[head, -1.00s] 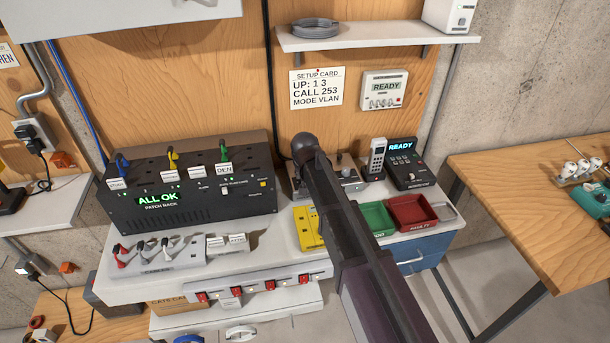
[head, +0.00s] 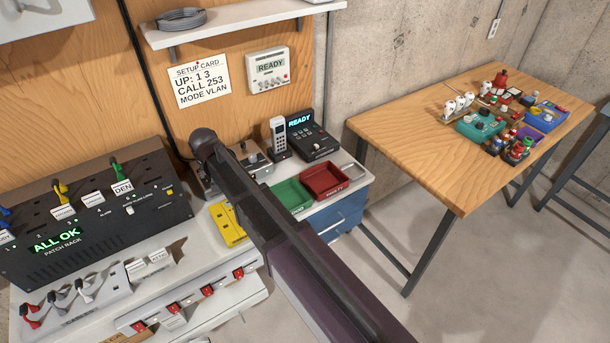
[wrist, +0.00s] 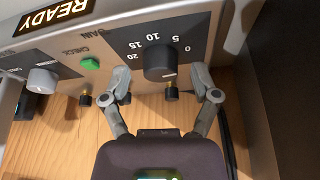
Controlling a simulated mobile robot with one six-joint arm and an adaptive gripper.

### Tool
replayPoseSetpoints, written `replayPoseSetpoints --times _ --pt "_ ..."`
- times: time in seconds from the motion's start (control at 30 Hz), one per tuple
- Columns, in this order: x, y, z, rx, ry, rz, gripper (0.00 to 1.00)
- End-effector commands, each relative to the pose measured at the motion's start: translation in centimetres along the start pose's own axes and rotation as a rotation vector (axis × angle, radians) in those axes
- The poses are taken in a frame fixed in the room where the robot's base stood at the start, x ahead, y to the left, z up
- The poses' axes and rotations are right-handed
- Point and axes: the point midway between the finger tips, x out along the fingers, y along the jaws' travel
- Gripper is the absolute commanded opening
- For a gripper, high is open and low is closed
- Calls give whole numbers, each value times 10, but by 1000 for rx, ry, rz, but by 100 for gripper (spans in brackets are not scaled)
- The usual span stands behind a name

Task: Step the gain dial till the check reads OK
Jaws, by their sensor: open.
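The gain dial (wrist: 160,62) is a dark round knob on a grey panel in the wrist view, with a scale from 0 to 20 around it. A pale mark shows at its lower edge; its exact setting is unclear. The green check button (wrist: 90,63) is left of it. My gripper (wrist: 160,84) is open and empty, one finger on each side of the dial, with gaps visible. In the head view, my arm hides the gripper and part of a grey knobbed unit (head: 253,158) on the bench.
Another pale knob (wrist: 42,79) and small dark posts sit near the fingers. In the head view, the patch rack (head: 90,215) reads ALL OK. A handset (head: 278,138), green tray (head: 291,196) and red tray (head: 323,180) crowd the bench. A wooden table (head: 430,140) stands right.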

Motion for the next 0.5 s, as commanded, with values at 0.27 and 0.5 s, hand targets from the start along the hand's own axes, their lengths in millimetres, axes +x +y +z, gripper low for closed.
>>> replayPoseSetpoints --times 0.27,0.5 --pt "0 1 0 -118 0 -50 78" --pt "0 1 0 -245 0 -103 78"
